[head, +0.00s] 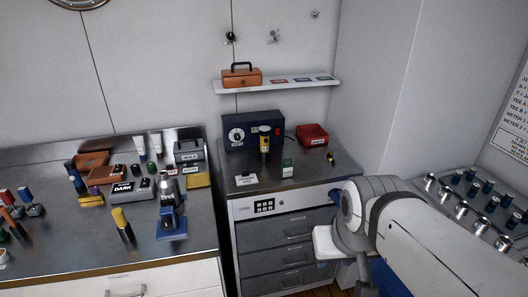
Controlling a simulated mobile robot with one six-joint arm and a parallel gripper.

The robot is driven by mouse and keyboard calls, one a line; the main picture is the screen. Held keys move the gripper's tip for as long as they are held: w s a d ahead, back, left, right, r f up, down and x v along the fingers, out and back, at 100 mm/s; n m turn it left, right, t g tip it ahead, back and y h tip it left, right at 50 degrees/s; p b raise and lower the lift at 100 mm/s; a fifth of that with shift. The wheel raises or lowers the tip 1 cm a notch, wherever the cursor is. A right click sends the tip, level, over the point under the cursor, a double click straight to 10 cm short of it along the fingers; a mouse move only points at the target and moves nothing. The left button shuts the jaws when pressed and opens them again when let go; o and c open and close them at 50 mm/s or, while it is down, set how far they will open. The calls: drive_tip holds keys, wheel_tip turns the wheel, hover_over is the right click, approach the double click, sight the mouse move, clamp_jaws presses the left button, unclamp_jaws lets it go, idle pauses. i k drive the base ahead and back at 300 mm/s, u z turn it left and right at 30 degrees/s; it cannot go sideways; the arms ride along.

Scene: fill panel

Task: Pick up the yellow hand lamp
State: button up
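A yellow and black upright object (264,143), which looks like the yellow hand lamp, stands on the grey cabinet top against the front of a dark blue box with a dial (238,135). A second upright object with a yellow top and dark lower body (122,222) stands on the left bench; I cannot tell whether it is a lamp. My white and grey arm reaches in from the lower right, in front of the cabinet's right side. I cannot make out my gripper's fingers.
A shelf (300,84) with an orange toolbox (242,76) hangs above. The left bench (70,252) is crowded towards its back.

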sight(265, 131)
drive_tip(key=u, duration=0.15)
drive_tip(key=k, duration=0.3)
drive_tip(key=z, duration=1.35)
drive_tip(key=i, duration=1.25)
drive_tip(key=u, duration=1.95)
drive_tip(key=i, duration=1)
